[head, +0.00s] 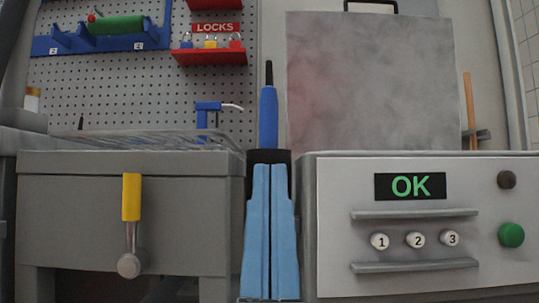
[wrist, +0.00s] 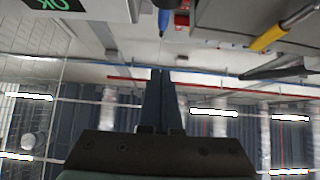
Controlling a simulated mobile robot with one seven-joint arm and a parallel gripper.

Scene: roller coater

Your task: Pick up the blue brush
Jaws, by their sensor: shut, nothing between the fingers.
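The blue brush (head: 268,118) stands upright, its blue handle topped by a thin black rod. A wider black part shows below the handle. It appears in line with the gap between the grey cabinet and the OK panel. My gripper (head: 269,168) shows its two light blue fingers shut together, pointing up the picture; they hide the lower part of the black piece. In the upside-down wrist view the brush handle (wrist: 163,22) shows near the top edge, apart from my shut, empty fingertips (wrist: 160,72).
A grey cabinet (head: 75,220) with a yellow-handled lever (head: 131,198) stands left. The white control panel (head: 335,240) with numbered buttons stands right. Behind are a pegboard (head: 130,100) with a red lock shelf (head: 210,57) and a large grey plate (head: 370,80).

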